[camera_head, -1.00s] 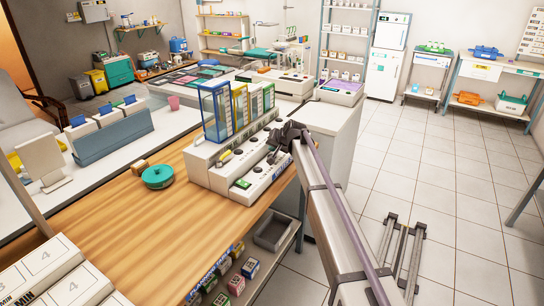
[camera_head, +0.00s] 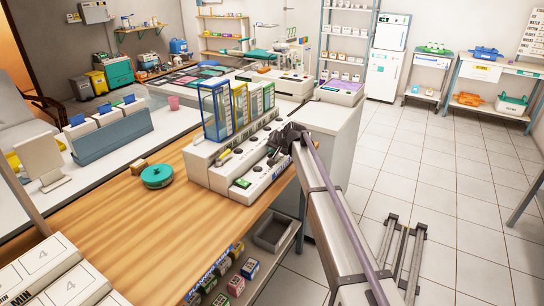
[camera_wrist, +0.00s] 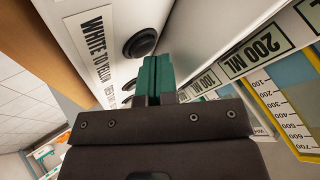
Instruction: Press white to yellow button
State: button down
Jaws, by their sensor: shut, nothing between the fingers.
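A white console (camera_head: 217,176) stands on the wooden counter, with black round buttons along its front. In the wrist view a label reading WHITE TO YELLOW (camera_wrist: 98,48) sits beside a black round button (camera_wrist: 140,42). My gripper (camera_wrist: 155,62) has green fingers that are shut and empty. Their tips lie close to this button in the picture; I cannot tell whether they touch it. In the head view my gripper (camera_head: 274,155) is at the console's right end, and my arm hides part of that end.
Tall blue, yellow and green framed panels (camera_head: 216,110) with volume scales stand on the console. A 200 ML label (camera_wrist: 255,50) is near the fingers. A teal round object (camera_head: 157,176) lies on the counter (camera_head: 120,225). Tiled floor at the right is mostly clear.

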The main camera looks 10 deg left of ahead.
jog(key=shift+f, duration=0.25)
dwell(0.4)
jog(key=shift+r+p, duration=0.65)
jog(key=shift+r, duration=0.2)
notch_tip(320, 180, up, 5)
jog(key=p, duration=0.5)
jog(key=shift+r, duration=0.15)
